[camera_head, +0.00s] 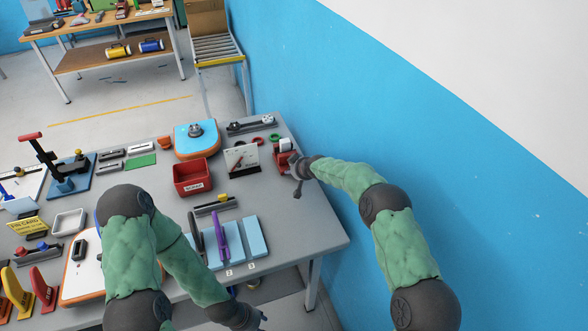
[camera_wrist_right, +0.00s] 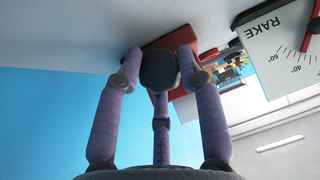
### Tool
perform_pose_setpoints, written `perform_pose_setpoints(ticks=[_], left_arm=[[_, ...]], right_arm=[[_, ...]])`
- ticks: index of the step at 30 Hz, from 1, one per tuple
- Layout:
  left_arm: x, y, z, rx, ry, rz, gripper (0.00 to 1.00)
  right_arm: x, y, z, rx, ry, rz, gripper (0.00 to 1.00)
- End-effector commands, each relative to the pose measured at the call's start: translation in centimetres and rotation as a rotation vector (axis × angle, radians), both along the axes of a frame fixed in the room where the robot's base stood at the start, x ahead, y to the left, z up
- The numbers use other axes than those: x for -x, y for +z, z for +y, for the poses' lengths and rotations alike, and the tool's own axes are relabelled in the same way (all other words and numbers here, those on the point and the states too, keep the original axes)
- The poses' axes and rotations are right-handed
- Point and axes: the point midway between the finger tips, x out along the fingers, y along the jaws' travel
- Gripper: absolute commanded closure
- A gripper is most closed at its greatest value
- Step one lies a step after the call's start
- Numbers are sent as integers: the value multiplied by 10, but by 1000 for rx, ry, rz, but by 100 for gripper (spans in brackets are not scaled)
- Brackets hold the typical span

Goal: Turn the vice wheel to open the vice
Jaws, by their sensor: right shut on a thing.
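The red vice (camera_head: 283,158) stands at the right rear of the grey table, close to the blue wall, with a pale piece at its top. In the right wrist view its red body (camera_wrist_right: 170,42) shows behind my fingers. The dark grey, faceted vice wheel (camera_wrist_right: 159,71) sits between the fingertips. My right gripper (camera_wrist_right: 158,68) is shut on this wheel; it also shows beside the vice in the head view (camera_head: 297,172). My left gripper (camera_head: 257,316) hangs low at the table's front edge, away from the vice; its fingers are too small to judge.
A white RAKE gauge card (camera_head: 240,158) stands just left of the vice, with a red bin (camera_head: 192,177) farther left. The table's right front corner is clear. The blue wall (camera_head: 400,130) is close on the right.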

Motion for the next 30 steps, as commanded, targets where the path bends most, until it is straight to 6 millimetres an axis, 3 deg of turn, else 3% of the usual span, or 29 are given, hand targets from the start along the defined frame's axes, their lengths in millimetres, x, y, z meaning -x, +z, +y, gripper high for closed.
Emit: perform_pose_setpoints(ticks=[7,14,23,30], left_arm=[[0,33,0,0,0,0,60],[0,44,0,0,0,0,60],[0,21,0,0,0,0,60],[0,-18,0,0,0,0,60]], right_arm=[[0,6,0,59,0,-20,95],[0,3,0,133,-1,-45,95],[0,-2,1,236,-2,-81,95],[0,-4,3,334,-3,-114,95]])
